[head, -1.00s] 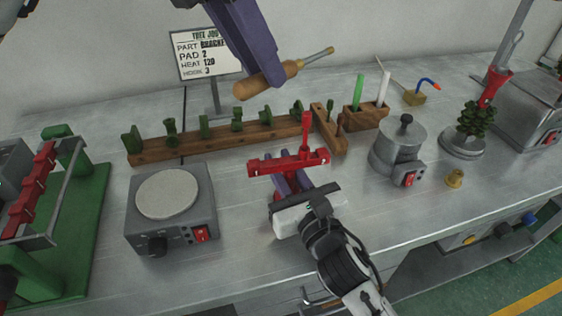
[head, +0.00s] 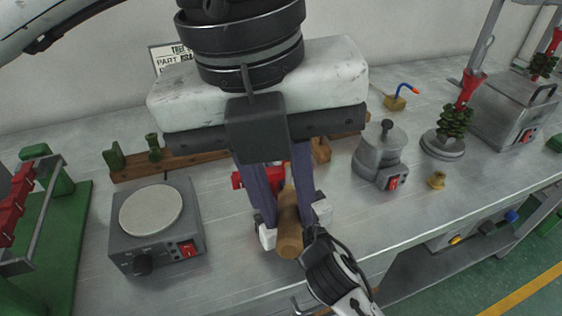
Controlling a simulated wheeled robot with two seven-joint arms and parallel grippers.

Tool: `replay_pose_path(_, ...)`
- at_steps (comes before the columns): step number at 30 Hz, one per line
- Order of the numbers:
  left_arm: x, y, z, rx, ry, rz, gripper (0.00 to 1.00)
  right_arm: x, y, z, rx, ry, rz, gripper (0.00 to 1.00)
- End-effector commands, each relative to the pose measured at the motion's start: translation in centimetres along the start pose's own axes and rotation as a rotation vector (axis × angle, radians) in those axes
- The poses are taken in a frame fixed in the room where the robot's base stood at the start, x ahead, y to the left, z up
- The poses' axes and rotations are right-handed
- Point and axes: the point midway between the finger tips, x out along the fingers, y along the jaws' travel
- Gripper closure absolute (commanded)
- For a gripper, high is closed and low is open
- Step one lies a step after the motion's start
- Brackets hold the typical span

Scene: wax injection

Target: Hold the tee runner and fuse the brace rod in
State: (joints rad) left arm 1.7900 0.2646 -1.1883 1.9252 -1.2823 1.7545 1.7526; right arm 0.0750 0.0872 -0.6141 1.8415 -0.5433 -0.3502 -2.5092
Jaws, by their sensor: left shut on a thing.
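My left gripper (head: 289,212) fills the upper middle of the head view, pointing down, its purple fingers shut on the wooden handle (head: 288,238) of a tool. The tool's metal end is hidden. Most of the runner is hidden, and I cannot make out a separate brace rod. My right gripper (head: 268,238) is largely covered by the left one; only edges of its white body show, and its fingers are hidden. I cannot tell whether the tool touches the runner.
A hot plate (head: 151,211) stands left, a lidded metal pot (head: 381,150) right, with a small brass piece (head: 437,180) beside it. A wooden rack (head: 135,172) with green pieces is partly covered behind. A green stand (head: 60,230) is far left. The right front bench is clear.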

Motion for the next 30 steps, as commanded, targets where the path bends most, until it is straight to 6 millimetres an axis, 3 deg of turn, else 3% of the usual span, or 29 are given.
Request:
replay_pose_path(18,3.0,0.2,3.9,-0.003,0.0,-0.001,1.0,0.0,0.0,0.0,0.0,0.001,0.0,1.0)
replay_pose_path(30,3.3,0.2,4.4,-0.002,0.0,-0.001,1.0,0.0,0.0,0.0,0.0,0.001,0.0,1.0)
